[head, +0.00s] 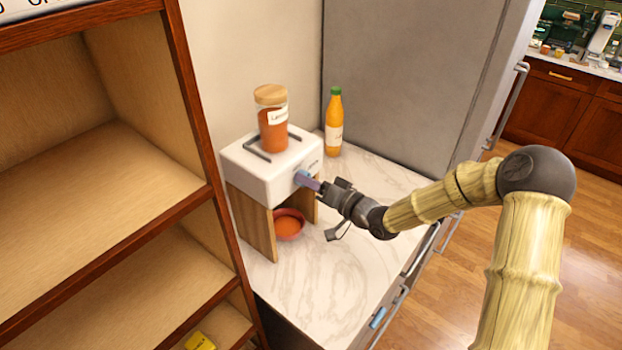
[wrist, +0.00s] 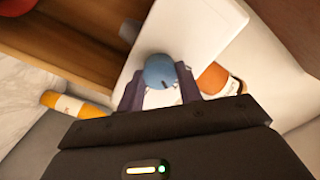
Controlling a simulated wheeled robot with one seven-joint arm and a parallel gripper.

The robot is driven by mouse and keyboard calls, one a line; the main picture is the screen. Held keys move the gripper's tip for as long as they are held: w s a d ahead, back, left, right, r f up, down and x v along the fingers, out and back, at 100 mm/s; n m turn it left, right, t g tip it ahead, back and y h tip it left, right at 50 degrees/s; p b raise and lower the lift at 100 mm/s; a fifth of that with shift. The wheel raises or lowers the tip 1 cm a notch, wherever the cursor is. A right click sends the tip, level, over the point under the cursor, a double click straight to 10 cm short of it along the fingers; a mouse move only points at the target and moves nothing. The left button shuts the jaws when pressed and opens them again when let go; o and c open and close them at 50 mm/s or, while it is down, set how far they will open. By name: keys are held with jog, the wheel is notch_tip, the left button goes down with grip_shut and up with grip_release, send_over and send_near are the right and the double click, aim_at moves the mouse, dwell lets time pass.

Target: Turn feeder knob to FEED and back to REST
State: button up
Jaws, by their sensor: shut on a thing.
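The feeder is a white box (head: 259,178) on wooden side legs, standing on the marble counter. Its blue knob (head: 301,178) is on the front face, mostly hidden by my gripper in the head view. In the wrist view the round blue knob (wrist: 160,71) shows a small dark mark at its lower right edge. My gripper (head: 312,184) is at the knob, and in the wrist view its two fingers (wrist: 163,88) sit on either side of it, shut on it. Small lettering on the front face is too small to read.
A jar with orange contents (head: 272,130) stands on the feeder between dark rails. A red bowl (head: 288,224) sits beneath. An orange bottle (head: 334,125) stands behind at the right. Wooden shelves (head: 110,170) rise at left, a grey fridge (head: 410,80) behind. The front counter (head: 325,285) is clear.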

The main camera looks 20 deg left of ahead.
jog(key=m+p, duration=0.2)
jog(key=m, duration=0.9)
jog(key=shift+m, duration=0.4)
jog(key=shift+f, duration=0.1)
jog(key=o, duration=1)
jog(key=shift+d, duration=0.15)
jog(key=b+v, duration=0.4)
jog(key=v, duration=1.3)
jog(key=shift+b, duration=0.4)
jog(key=shift+s+d, duration=0.1)
